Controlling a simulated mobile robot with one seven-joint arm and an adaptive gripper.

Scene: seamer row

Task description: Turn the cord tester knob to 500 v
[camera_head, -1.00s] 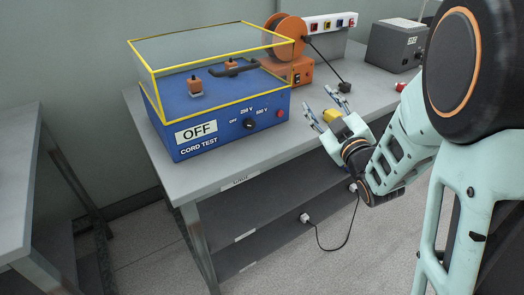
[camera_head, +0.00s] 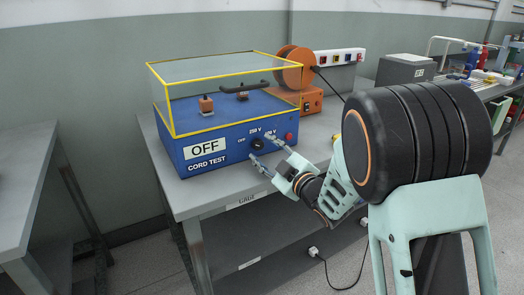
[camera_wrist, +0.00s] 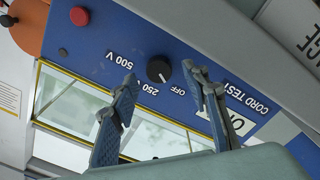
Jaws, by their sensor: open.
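The cord tester (camera_head: 222,150) is a blue box with a yellow-edged clear cover, on the grey bench. Its black knob (camera_head: 257,144) is on the front face, among the OFF, 250 V and 500 V marks. In the wrist view the knob (camera_wrist: 159,69) has a white mark that seems to point toward OFF. A white plate (camera_head: 204,149) on the front reads OFF. My gripper (camera_head: 262,148) is open in front of the knob. In the wrist view my gripper's fingertips (camera_wrist: 158,73) lie on either side of the knob, with gaps; contact does not show.
A red button (camera_head: 289,137) sits right of the knob, also seen in the wrist view (camera_wrist: 79,16). An orange reel unit (camera_head: 300,98) stands behind the tester, with a socket strip (camera_head: 338,57) beside it. A grey box (camera_head: 405,70) is further right. Another table (camera_head: 28,160) is at left.

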